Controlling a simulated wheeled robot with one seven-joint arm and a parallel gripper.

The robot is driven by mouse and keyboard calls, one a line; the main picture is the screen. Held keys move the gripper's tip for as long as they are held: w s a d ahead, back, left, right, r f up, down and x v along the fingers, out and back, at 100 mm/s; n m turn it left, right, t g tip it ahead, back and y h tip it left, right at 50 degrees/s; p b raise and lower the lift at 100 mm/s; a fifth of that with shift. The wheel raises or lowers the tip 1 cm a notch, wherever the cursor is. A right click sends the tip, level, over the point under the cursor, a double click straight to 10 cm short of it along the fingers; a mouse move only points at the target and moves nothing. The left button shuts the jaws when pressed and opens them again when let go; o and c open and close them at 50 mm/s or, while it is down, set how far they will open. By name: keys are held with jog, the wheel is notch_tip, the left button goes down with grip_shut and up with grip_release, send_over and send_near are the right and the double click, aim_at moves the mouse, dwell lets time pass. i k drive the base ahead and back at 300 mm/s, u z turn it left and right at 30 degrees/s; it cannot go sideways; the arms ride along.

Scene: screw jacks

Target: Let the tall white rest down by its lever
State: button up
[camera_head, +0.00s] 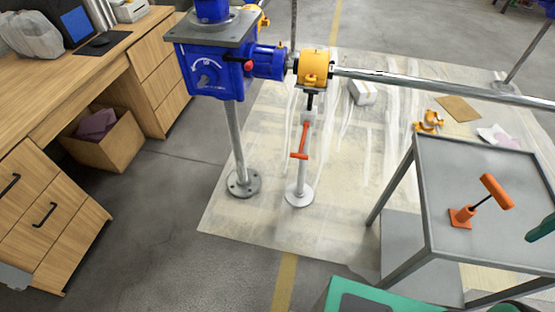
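A dark screw and head show at the top, directly under a yellow collar (314,67) on a long metal bar (420,81). Whether the head touches the collar is too small to tell. My gripper cannot be made out in this view. A dark green piece at the right edge is cut off, and I cannot tell what it is.
A blue gearbox (212,79) on a steel post stands left of the rest. Wooden desks (50,215) line the left. Floor is clear in front of the rest. A yellow clamp lies behind the cart.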

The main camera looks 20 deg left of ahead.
aim_at(299, 155)
jog(key=u, duration=0.95)
jog(key=k, duration=0.35)
jog(key=u, duration=0.35)
jog(key=i, duration=1.3)
jog(key=z, duration=0.75)
jog(key=i, duration=0.6)
jog(key=z, duration=0.45)
jog(key=k, duration=0.95)
jog(key=z, duration=0.25)
